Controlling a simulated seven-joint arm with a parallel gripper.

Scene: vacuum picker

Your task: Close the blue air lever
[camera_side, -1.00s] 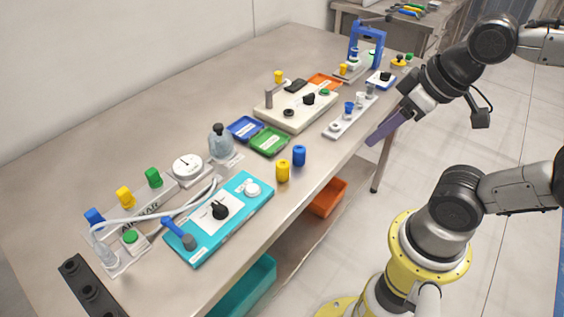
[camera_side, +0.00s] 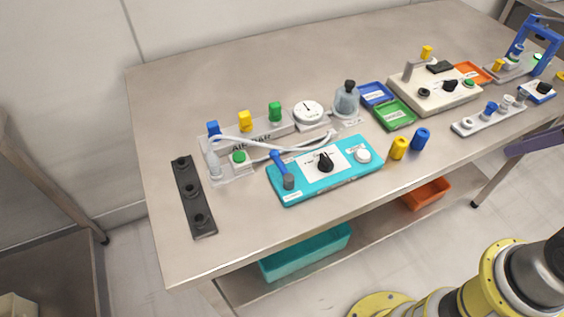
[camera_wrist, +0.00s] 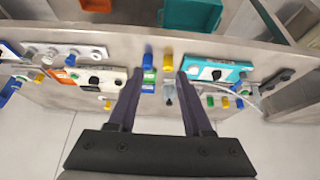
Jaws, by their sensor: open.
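The blue air lever (camera_side: 213,128) is the leftmost of three coloured levers on the clear rail marked "AIR BAR" (camera_side: 262,137), at the left of the table in the side view. It appears upright. The yellow lever (camera_side: 245,121) and green lever (camera_side: 275,111) stand to its right. My gripper (camera_side: 510,151) is at the right edge of the side view, beyond the table's front edge and far from the lever. In the wrist view my gripper (camera_wrist: 160,74) has its two purple fingers apart with nothing held. The lever is small and unclear there.
A teal panel (camera_side: 340,179) with a blue-handled arm and black knob lies in front of the rail. White tubing (camera_side: 252,147) crosses beside the levers. A glass jar (camera_side: 346,103), yellow and blue cylinders (camera_side: 420,139) and trays stand rightward. The table's back is clear.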

